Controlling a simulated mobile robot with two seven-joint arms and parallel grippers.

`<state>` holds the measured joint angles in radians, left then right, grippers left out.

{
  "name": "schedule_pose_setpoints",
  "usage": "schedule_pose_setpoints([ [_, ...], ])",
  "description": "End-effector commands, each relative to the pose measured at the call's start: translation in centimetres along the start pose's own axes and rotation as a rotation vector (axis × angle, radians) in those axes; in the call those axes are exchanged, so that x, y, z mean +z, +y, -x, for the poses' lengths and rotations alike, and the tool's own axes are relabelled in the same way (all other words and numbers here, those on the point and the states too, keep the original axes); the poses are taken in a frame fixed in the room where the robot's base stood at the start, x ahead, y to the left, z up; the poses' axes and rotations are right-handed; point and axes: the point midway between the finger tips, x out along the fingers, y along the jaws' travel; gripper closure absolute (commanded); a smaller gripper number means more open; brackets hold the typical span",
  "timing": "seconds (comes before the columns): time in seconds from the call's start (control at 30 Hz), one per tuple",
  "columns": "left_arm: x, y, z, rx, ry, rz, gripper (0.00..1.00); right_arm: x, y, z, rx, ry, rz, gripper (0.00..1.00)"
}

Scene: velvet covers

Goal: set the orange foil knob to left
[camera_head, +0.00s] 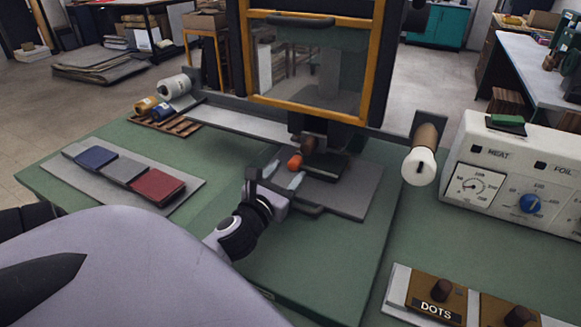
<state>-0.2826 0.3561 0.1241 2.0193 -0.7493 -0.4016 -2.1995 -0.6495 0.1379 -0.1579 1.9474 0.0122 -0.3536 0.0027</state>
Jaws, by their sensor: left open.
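A beige control box (508,172) stands at the right, with the words HEAT and FOIL on its front. The knob under FOIL (530,203) looks blue, not orange; its small pointer is hard to read. A small orange piece (295,162) shows by the press, just beyond my left gripper's fingertips; I cannot tell whether it is a knob. My left gripper (284,175) is open, over the press's grey base plate, well left of the control box. I cannot tell whether it touches the orange piece. My right gripper is not in view.
The press (315,104) with its orange-yellow frame stands at the middle back. A white-ended roller (419,166) sticks out between it and the control box. Blue, grey and red pads lie on a tray (77,150) at left. A DOTS block (436,297) lies at front right.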

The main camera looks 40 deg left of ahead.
Motion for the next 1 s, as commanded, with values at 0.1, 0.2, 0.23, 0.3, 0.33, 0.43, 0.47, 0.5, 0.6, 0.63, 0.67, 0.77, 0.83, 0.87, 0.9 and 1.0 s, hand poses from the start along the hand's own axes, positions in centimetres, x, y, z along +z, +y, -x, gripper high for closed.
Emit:
schedule_pose_setpoints([
  [0.1, 0.1, 0.0, -1.4, -0.001, -0.001, 0.001, 0.45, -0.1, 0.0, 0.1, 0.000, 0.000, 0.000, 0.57],
  [0.2, 0.0, 0.0, -2.1, -0.001, 0.000, 0.001, 0.45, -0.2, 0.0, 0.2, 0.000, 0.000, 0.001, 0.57],
  [0.23, 0.1, 0.0, -2.3, -0.001, -0.001, 0.000, 0.45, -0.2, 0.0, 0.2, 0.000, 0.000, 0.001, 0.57],
  [0.3, 0.0, 0.0, -2.5, -0.001, 0.000, 0.000, 0.45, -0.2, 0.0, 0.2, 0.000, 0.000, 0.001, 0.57],
  [0.33, 0.0, 0.0, -2.6, -0.001, 0.001, 0.000, 0.45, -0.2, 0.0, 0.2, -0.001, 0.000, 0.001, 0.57],
  [0.43, 0.0, 0.0, -2.6, -0.001, 0.001, 0.000, 0.45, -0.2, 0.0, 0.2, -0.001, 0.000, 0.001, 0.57],
  [0.47, 0.0, 0.0, -2.6, -0.001, 0.001, 0.000, 0.45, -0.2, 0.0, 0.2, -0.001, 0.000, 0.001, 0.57],
  [0.5, 0.0, 0.0, -2.6, -0.001, 0.001, 0.000, 0.45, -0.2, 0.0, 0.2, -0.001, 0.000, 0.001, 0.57],
  [0.6, 0.0, 0.0, -2.6, -0.001, 0.001, 0.000, 0.48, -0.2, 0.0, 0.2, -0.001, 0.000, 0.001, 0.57],
  [0.63, 0.0, 0.0, -2.6, -0.001, 0.001, 0.000, 0.58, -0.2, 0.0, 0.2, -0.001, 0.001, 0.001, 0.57],
  [0.67, 0.0, 0.0, -2.6, -0.001, 0.001, 0.000, 0.68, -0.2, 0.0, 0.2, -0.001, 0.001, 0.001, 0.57],
  [0.77, 0.0, 0.0, -2.6, -0.001, 0.001, 0.000, 1.00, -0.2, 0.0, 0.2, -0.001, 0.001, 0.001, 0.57],
  [0.83, 0.0, 0.0, -2.6, -0.001, 0.001, 0.000, 1.00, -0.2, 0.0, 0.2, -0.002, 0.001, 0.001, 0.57],
  [0.87, 0.0, 0.0, -2.6, -0.001, 0.001, 0.000, 1.00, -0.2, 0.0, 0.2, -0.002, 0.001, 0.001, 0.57],
  [0.9, 0.0, 0.1, -2.6, -0.001, 0.001, 0.000, 1.00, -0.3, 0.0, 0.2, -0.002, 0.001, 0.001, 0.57],
  [1.0, -0.2, 1.3, -2.6, 0.001, 0.002, -0.006, 1.00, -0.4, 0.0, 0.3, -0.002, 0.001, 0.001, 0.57],
])
